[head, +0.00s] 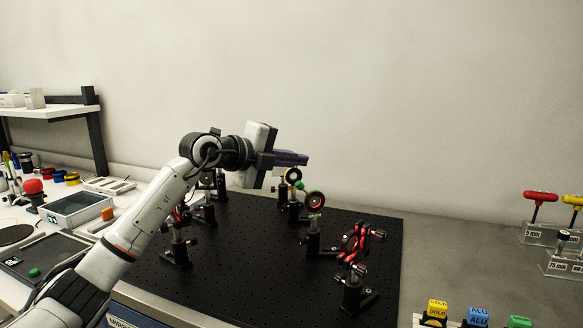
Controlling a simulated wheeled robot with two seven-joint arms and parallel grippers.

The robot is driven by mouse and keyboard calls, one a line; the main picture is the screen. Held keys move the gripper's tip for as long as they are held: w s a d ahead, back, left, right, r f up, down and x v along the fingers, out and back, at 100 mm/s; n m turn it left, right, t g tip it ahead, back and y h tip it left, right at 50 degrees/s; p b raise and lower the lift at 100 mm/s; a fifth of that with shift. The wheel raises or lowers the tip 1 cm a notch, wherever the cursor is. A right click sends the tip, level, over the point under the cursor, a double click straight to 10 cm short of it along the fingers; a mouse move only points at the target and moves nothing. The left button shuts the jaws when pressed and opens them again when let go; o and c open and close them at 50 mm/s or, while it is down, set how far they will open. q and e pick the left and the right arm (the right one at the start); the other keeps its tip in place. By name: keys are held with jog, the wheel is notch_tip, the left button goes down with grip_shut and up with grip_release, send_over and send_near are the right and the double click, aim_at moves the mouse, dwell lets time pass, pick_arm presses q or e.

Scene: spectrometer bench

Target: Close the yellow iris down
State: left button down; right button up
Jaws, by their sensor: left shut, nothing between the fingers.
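The yellow iris (293,175), a small dark ring with a yellow edge, stands on a post towards the back of the black breadboard (225,290). My left gripper (303,160) is just above the yellow iris and a little behind or over it; I cannot tell whether they touch. The gripper is shut and empty, its fingers pointing right. The iris's lever is too small to make out. My right gripper is not in view.
A green-rimmed ring with a red face (315,200) stands close in front of the yellow iris. A red-and-black mount (355,243) and other posts stand nearby. Hex drivers (541,197) and labelled blocks (478,316) are at the right.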

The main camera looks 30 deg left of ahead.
pick_arm(q)
jog(key=shift+s+a+f, duration=0.15)
jog(key=shift+s+a, duration=0.35)
jog(key=shift+a, duration=0.1)
jog(key=shift+s+a+f, duration=0.1)
jog(key=shift+s+a, duration=0.05)
dwell(0.5)
jog(key=s+d+b, duration=0.1)
jog(key=s, duration=0.8)
jog(key=shift+s+f+b, duration=0.2)
jog(key=shift+f+b, duration=0.1)
jog(key=shift+f, duration=0.1)
